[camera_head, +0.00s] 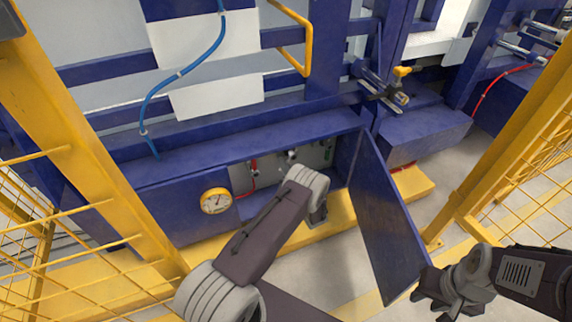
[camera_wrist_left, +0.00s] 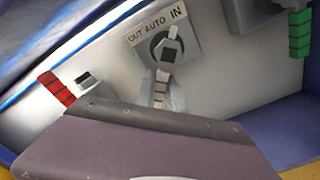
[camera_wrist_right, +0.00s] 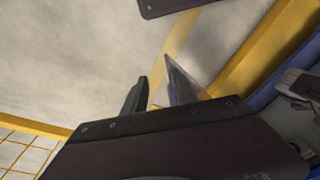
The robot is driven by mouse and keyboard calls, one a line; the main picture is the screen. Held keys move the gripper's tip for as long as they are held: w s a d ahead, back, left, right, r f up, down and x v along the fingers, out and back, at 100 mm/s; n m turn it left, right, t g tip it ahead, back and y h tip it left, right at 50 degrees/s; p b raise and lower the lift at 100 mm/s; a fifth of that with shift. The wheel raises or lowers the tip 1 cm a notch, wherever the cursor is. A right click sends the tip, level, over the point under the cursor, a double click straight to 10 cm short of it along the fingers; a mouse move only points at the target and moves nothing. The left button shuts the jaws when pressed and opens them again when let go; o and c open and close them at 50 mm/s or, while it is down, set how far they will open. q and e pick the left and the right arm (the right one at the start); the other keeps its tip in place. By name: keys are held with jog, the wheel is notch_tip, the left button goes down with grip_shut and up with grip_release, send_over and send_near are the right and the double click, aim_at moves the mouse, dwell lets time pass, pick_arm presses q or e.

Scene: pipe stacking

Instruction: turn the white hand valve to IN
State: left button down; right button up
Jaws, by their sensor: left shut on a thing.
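The white hand valve (camera_wrist_left: 172,33) sits in the left wrist view on a plate (camera_wrist_left: 190,49) marked OUT, AUTO and IN. Its light tip points up, near the IN mark; its exact setting is hard to tell. My left gripper (camera_wrist_left: 166,62) is at the valve, with its fingers closed on it; they cover much of the handle. In the head view the white valve (camera_head: 291,155) shows inside the cabinet, just beyond my left arm. My right gripper (camera_wrist_right: 157,88) is open and empty, beside the outer edge of the cabinet door in the head view.
A red-handled valve (camera_wrist_left: 57,88) is left of the white one; a green-handled valve (camera_wrist_left: 300,35) is right. The blue cabinet door (camera_head: 388,215) stands open between my arms. A gauge (camera_head: 215,201) is on the cabinet front. Yellow fencing (camera_head: 75,140) borders both sides.

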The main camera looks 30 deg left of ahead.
pick_arm(q)
jog(key=shift+s+f, duration=0.1)
jog(key=c, duration=1.4)
grip_release()
jog(key=shift+c, duration=0.2)
jog(key=p+v, duration=0.4)
jog(key=v, duration=0.5)
jog(key=shift+p, duration=0.4)
jog(key=shift+d, duration=0.1)
